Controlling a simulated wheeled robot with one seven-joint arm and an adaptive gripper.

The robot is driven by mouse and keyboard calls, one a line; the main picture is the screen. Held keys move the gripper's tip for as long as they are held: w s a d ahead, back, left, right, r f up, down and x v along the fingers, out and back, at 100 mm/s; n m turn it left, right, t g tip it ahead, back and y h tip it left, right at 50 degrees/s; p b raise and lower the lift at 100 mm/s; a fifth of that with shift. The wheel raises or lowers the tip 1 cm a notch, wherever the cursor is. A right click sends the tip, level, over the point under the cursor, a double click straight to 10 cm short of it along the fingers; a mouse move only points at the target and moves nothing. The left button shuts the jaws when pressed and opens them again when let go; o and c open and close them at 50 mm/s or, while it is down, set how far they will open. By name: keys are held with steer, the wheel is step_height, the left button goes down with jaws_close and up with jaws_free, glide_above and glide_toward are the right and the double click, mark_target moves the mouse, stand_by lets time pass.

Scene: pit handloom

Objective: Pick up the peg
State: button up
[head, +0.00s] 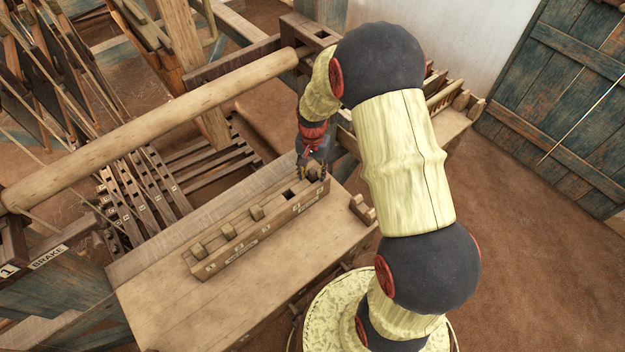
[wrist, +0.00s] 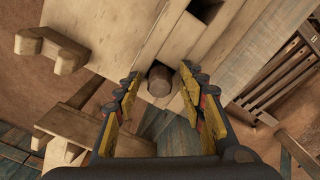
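A wooden peg (wrist: 160,80) with a round end stands at one end of the long wooden peg block (head: 246,234). In the wrist view it sits between my gripper's two yellow-padded fingers, with a gap on each side. My gripper (head: 313,170) is open over the right end of the block, pointing down. In the head view its fingers largely cover this peg. A dark empty square hole (head: 290,194) lies beside it and also shows in the wrist view (wrist: 206,9). Further left along the block stand more pegs (head: 256,212).
The block rests on a wooden bench (head: 160,300) with bare room in front. A round wooden beam (head: 150,135) crosses behind it. Treadles (head: 140,190) lie to the left. A small wooden bracket (head: 362,209) sits right of the block, also in the wrist view (wrist: 52,46).

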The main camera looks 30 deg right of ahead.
jaws_close()
steer(key=shift+r, duration=0.1)
stand_by(0.5)
steer(key=shift+r, duration=0.6)
step_height(320, 180, up, 10)
steer(key=r+p, duration=0.1)
steer(key=p, duration=0.2)
steer(key=s+a+p, duration=0.1)
steer(key=s+a, duration=0.9)
steer(key=s, duration=0.5)
steer(key=shift+f+p, duration=0.3)
steer(key=shift+p, duration=0.05)
